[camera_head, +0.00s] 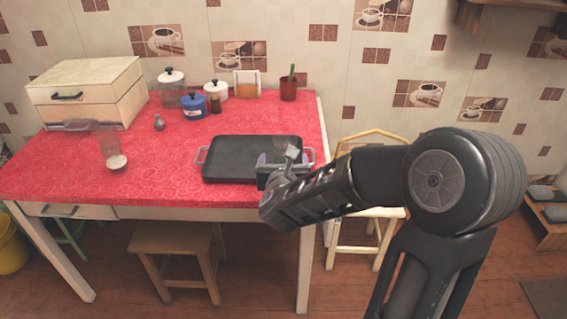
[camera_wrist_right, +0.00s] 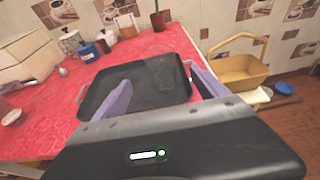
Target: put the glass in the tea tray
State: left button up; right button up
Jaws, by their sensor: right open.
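The tea tray (camera_head: 235,160) is a dark rectangular tray with side handles, lying on the red table. My left gripper is out of view.
A wooden box (camera_head: 85,90) stands at the back left.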

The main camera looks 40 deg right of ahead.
jog(key=shift+v, duration=0.8)
